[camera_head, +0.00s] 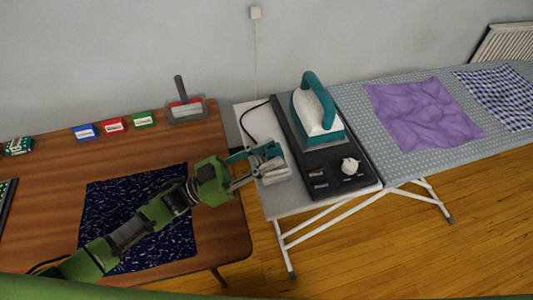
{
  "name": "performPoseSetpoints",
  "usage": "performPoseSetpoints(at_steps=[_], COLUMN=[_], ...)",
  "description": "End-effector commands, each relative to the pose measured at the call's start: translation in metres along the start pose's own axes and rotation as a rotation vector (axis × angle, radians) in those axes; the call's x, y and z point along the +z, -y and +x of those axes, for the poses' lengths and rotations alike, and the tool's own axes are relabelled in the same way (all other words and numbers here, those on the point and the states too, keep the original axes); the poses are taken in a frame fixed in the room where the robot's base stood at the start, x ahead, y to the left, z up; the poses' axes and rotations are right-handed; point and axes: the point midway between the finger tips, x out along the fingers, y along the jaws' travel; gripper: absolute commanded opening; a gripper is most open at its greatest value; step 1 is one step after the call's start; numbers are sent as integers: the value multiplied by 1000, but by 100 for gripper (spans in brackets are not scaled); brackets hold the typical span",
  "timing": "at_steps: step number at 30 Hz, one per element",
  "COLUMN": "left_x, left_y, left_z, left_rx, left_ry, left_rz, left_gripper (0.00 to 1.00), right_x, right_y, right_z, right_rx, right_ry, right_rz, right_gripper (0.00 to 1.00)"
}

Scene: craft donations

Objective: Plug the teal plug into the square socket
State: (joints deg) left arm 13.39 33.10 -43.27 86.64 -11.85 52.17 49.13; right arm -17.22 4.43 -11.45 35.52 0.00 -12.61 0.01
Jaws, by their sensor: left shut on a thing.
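My left gripper (268,160) reaches in over the left end of the white stand beside the iron's dark base. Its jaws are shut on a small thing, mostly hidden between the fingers. A black cord (243,122) runs from the dark base down towards the gripper, so the held thing may be the plug, but its colour and shape are not clear. A pale block shows just under the fingers; I cannot tell whether it is a socket. No square socket is clearly visible near the gripper. My right gripper is not in view.
A teal and white iron (318,108) stands on the dark base (345,180) just right of the gripper. The brown table (225,225) holds a dark speckled cloth (100,205). A purple cloth (420,112) lies on the ironing board (350,105). A white wall box (255,12) hangs above.

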Motion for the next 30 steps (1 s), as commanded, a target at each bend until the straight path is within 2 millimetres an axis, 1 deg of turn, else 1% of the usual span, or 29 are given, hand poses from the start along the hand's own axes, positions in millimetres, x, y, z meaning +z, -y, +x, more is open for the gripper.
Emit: performPoseSetpoints(at_steps=[17, 30], left_x=[0, 8], left_y=[0, 0], left_z=[0, -3], left_rx=[0, 1], left_ry=[0, -1], left_rz=[0, 0], left_gripper=[8, 8], right_x=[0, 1], right_y=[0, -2], right_z=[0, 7], right_rx=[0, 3], right_ry=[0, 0], right_rz=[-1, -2], right_gripper=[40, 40])
